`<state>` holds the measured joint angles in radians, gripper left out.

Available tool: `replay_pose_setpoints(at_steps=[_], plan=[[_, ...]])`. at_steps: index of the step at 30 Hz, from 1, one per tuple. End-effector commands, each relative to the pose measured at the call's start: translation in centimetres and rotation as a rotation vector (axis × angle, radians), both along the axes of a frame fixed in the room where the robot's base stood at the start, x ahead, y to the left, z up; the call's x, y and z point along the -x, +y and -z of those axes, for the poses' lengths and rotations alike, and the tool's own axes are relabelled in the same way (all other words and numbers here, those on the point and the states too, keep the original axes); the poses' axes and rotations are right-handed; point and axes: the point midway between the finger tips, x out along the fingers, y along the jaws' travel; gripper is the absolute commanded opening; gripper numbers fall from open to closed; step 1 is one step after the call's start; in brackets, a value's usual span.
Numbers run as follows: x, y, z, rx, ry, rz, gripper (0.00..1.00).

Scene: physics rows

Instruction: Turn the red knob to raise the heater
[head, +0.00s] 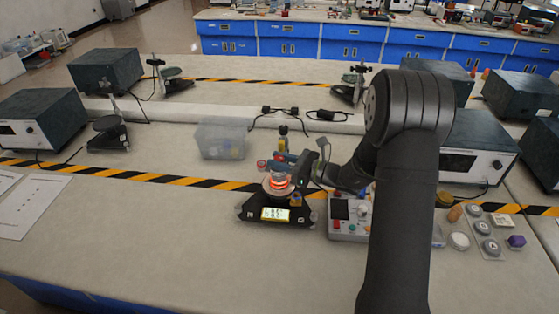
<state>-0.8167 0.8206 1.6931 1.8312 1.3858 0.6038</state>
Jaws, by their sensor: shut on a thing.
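The heater (275,207) is a small black device near the middle of the bench, with a lit yellow display on its front. A ring on its top glows orange-red, and a small clear vessel seems to stand there. A small red part, apparently the red knob (262,164), shows at the fingertips, just above and left of the glow. My gripper (279,165) reaches in from the right and appears shut on this knob. The fingers hide much of it, so its turn angle cannot be told.
A control box (349,215) with buttons stands close right of the heater. A clear bin (221,139) sits behind left. Dark instrument boxes (42,118) stand at left and right. Several small pieces lie at the right. The bench front is clear.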

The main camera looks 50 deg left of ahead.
Motion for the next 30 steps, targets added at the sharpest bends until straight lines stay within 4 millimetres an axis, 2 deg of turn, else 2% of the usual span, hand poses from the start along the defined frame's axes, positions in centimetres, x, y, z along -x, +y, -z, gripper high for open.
replay_pose_setpoints(at_steps=[18,30], plan=[[-0.16,0.12,0.07,0.000,-0.001,-0.550,0.04],[-0.13,0.14,0.03,0.000,0.000,-0.783,0.04]])
